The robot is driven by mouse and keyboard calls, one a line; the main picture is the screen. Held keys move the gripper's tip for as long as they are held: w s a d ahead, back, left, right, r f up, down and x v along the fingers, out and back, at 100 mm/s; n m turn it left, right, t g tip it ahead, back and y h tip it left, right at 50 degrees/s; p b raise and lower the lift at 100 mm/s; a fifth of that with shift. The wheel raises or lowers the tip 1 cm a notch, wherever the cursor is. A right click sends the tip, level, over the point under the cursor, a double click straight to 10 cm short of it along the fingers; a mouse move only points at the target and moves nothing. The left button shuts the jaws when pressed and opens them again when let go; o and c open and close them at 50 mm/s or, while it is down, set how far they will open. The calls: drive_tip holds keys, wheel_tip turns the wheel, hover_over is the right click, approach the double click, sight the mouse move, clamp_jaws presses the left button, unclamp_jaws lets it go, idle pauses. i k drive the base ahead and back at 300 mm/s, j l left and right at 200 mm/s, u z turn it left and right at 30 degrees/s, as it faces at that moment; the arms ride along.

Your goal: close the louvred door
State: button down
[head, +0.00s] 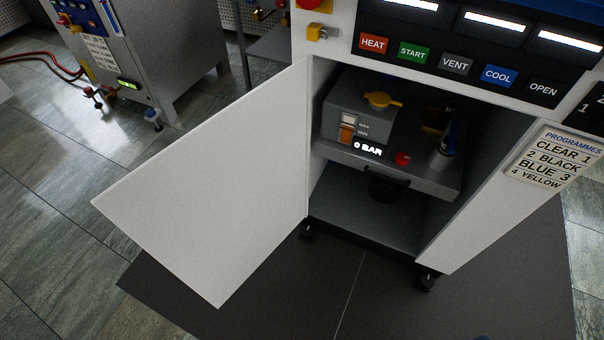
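The door (215,190) stands wide open, swung out to the left of the white press cabinet (480,185). Its hinged edge is at the left side of the cabinet opening, and its free edge points to the lower left. The face I see is plain white; no louvres show on it. My gripper is not in view.
Inside the opening, a grey shelf (425,180) carries a grey unit with a yellow knob (382,101) and a 0 BAR display (368,148). Coloured buttons sit above. A dark mat (300,285) lies below, clear in front. Another machine (150,55) stands at the back left.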

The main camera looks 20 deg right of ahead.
sight(211, 206)
drive_tip(key=i+j+z, duration=0.1)
drive_tip(key=j+z, duration=0.35)
drive_tip(key=j, duration=0.15)
drive_tip(key=j+z, duration=0.45)
drive_tip(key=j, duration=0.2)
drive_tip(key=j+z, duration=0.4)
drive_tip(key=j, duration=0.2)
drive_tip(key=k+j, duration=0.1)
drive_tip(key=j, duration=0.35)
drive_tip(key=k+j, duration=0.1)
drive_tip(key=j, duration=0.35)
drive_tip(key=k+j+z, duration=0.1)
drive_tip(key=j, duration=0.35)
drive_tip(key=k+j, duration=0.1)
drive_tip(key=j, duration=0.3)
drive_tip(key=k+j+z, duration=0.1)
drive_tip(key=j, duration=0.35)
drive_tip(key=k+j, duration=0.55)
drive_tip(key=k, duration=0.15)
